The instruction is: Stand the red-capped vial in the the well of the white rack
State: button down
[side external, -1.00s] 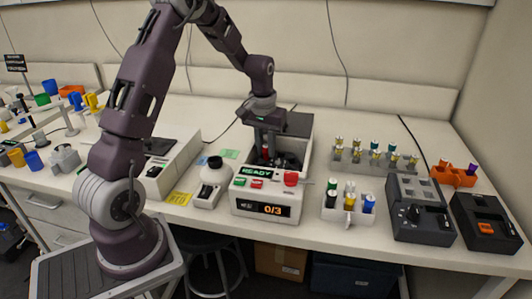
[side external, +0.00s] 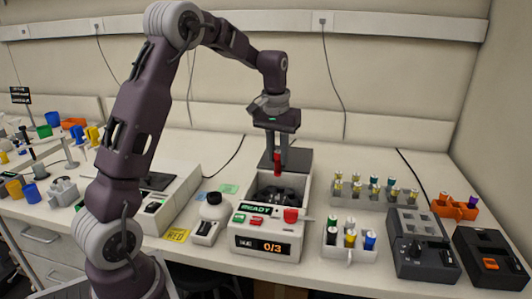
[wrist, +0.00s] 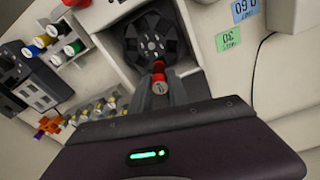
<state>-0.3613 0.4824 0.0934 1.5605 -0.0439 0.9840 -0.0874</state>
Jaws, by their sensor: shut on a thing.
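The red-capped vial (side external: 278,162) is held upright between the fingers of my gripper (side external: 277,168). It hangs above the open chamber of the centrifuge-like machine (side external: 262,245), clear of the dark rotor. In the wrist view the red cap (wrist: 159,87) sits between the fingertips, with the black round rotor (wrist: 153,38) beyond it. The white rack (side external: 338,253) stands to the right of the machine and holds several vials with green, black, yellow and blue caps. I cannot clearly make out which of its wells is empty. The rack's vials also show at the upper left of the wrist view.
The machine's dark lid (side external: 296,158) stands open behind the chamber. A grey rack of several vials (side external: 372,196) is behind the white rack. A dark grey device (side external: 420,240) stands right of it, and an orange holder (side external: 455,208) is farther right.

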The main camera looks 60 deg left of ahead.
jog(key=w+d+f+m, duration=0.15)
jog(key=w+d, duration=0.35)
jog(key=d, duration=0.7)
jog(key=w+d+f+m, duration=0.1)
jog(key=w+d+m, duration=0.3)
jog(key=d, duration=0.8)
jog(key=shift+n, duration=0.65)
jog(key=shift+w+d+f, duration=0.1)
jog(key=shift+w+f, duration=0.1)
jog(key=shift+f, duration=0.55)
jog(key=shift+w+d+f, duration=0.1)
jog(key=shift+w+f, duration=0.1)
jog(key=shift+f, duration=0.5)
jog(key=shift+w+f, duration=0.2)
jog(key=shift+f, duration=0.55)
jog(key=shift+f, duration=1.05)
jog(key=shift+f, duration=1)
jog(key=c, duration=1.2)
grip_release()
jog(key=shift+r, duration=0.1)
